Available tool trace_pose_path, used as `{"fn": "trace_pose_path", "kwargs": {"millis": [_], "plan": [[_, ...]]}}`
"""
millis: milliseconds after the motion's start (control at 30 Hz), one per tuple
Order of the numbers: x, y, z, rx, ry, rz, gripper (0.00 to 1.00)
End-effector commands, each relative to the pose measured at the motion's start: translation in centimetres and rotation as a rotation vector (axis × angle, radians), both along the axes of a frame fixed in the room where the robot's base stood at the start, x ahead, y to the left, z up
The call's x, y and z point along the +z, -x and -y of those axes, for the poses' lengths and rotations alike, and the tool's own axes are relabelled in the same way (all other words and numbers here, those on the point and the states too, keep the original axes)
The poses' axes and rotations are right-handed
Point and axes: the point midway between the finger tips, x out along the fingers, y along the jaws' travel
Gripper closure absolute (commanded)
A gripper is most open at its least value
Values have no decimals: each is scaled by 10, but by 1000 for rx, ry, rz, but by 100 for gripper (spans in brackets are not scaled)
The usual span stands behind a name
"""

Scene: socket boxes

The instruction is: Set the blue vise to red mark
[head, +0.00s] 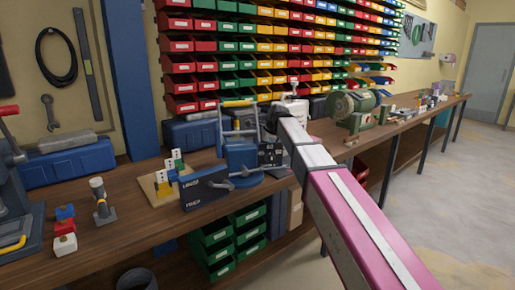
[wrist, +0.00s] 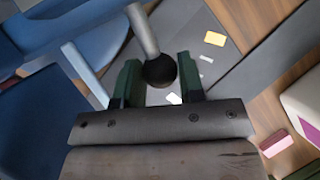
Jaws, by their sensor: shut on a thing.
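The blue vise (head: 240,153) stands on the workbench in the middle of the head view, with a rounded blue base and grey bars. In the wrist view, blue surfaces that look like the vise (wrist: 30,120) fill the left side. My gripper (wrist: 158,82) has its green fingers closed around the dark ball end of a grey handle bar (wrist: 143,28). In the head view I cannot make out my fingertips beside the vise. I cannot make out a red mark on the vise in either view.
A dark box (head: 204,188) with white lettering stands just in front of the vise. A wooden board (head: 159,186) with coloured pieces is to its left. A green bench grinder (head: 352,105) stands farther right. Blue cases (head: 72,165) line the back.

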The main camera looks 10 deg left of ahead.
Motion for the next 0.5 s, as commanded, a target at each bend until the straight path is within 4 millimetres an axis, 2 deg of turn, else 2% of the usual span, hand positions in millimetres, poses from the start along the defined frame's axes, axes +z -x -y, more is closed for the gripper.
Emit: {"fn": "trace_pose_path", "kwargs": {"millis": [200, 500], "plan": [[0, 5, 9, -59, 3, 0, 100], [0, 5, 10, -72, 3, 1, 100]]}}
